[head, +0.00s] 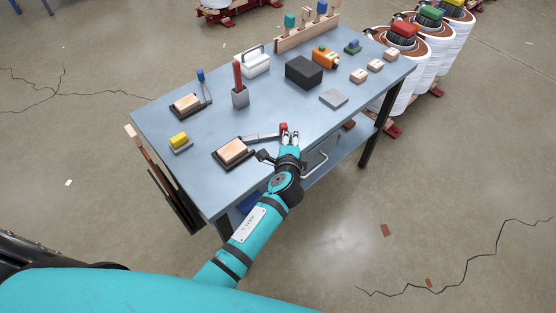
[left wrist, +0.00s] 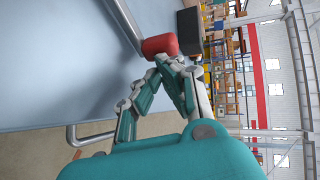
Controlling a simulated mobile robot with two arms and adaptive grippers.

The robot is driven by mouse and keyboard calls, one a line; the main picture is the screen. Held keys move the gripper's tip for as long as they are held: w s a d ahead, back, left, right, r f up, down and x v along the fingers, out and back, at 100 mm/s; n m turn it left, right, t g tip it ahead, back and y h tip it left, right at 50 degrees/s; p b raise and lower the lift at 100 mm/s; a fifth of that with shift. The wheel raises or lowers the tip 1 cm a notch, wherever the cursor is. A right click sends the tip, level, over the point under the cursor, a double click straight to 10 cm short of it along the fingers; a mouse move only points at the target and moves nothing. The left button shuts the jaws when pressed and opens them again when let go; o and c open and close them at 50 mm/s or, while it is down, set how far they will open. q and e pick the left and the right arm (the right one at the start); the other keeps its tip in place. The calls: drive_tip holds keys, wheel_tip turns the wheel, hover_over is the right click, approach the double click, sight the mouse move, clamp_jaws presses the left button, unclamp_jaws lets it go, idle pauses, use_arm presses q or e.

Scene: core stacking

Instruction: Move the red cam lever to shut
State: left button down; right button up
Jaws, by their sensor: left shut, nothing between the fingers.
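The red knob of the cam lever (head: 284,127) is at the end of a grey metal bar (head: 262,136). The bar reaches right from a black clamp base holding a wooden block (head: 232,150) near the table's front edge. My left gripper (head: 289,137) is shut and empty, with its fingertips right at the near side of the knob. In the left wrist view the red knob (left wrist: 160,45) is just beyond the closed fingertips (left wrist: 166,61); I cannot tell whether they touch. My right gripper is not in view.
A similar clamp with a blue-tipped lever (head: 201,76) stands farther back on the blue table (head: 300,112). A grey holder with a red handle (head: 239,95), a yellow block (head: 179,140) and a black box (head: 304,71) are also there. A drawer handle (head: 317,165) is beside my wrist.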

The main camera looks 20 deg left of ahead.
use_arm(q)
drive_tip(key=w, duration=0.2)
drive_tip(key=shift+w+a+b, duration=0.25)
drive_tip(key=shift+w+b, duration=0.15)
drive_tip(key=shift+w+a, duration=0.35)
drive_tip(key=shift+w, duration=0.25)
drive_tip(key=shift+w+a, duration=0.45)
drive_tip(key=shift+w, duration=0.4)
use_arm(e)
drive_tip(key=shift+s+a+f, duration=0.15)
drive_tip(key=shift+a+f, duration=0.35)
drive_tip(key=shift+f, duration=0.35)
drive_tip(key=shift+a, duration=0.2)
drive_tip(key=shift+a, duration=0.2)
